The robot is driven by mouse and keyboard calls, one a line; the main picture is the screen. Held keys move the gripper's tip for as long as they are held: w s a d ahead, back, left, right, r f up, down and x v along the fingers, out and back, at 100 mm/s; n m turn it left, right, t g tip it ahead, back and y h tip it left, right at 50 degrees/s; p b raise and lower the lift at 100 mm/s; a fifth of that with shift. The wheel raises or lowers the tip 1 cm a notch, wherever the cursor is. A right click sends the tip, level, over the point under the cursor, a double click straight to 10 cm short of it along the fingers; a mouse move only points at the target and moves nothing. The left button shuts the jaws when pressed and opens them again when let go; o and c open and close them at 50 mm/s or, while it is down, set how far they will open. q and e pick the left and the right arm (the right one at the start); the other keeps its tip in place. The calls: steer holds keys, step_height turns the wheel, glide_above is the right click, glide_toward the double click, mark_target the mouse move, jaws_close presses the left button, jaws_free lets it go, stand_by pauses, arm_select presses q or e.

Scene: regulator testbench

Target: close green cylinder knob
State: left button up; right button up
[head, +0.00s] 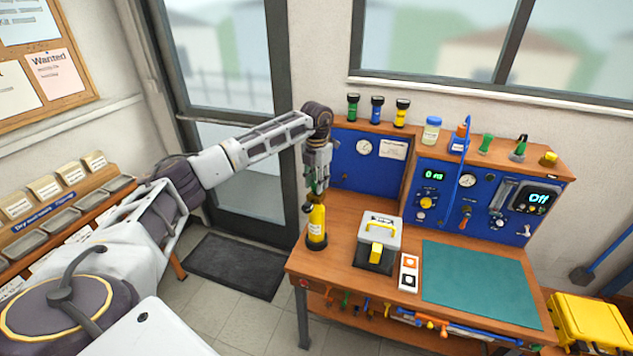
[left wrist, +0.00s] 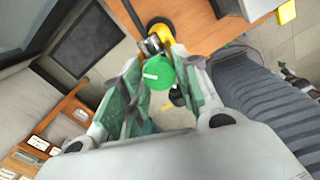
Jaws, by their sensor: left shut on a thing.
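A yellow gas cylinder (head: 317,225) with a dark base stands upright at the left edge of the workbench. My left gripper (head: 317,186) is above the cylinder's top, pointing down. In the left wrist view, the round green knob (left wrist: 159,73) with a white mark sits between the fingers of my left gripper (left wrist: 162,80). The gripper is shut on the knob. In the head view the fingers hide most of the knob. My right gripper is in neither view.
The wooden workbench (head: 343,222) carries a grey box with a yellow handle (head: 379,235), a small switch block (head: 409,272) and a green mat (head: 478,285). Blue gauge panels (head: 475,200) stand behind. A yellow case (head: 592,322) is on the floor at right.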

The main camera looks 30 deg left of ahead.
arm_select(q)
steer(key=shift+n, duration=1.2)
steer(key=o, duration=1.1)
steer(key=shift+c, duration=0.2)
step_height(320, 180, up, 12)
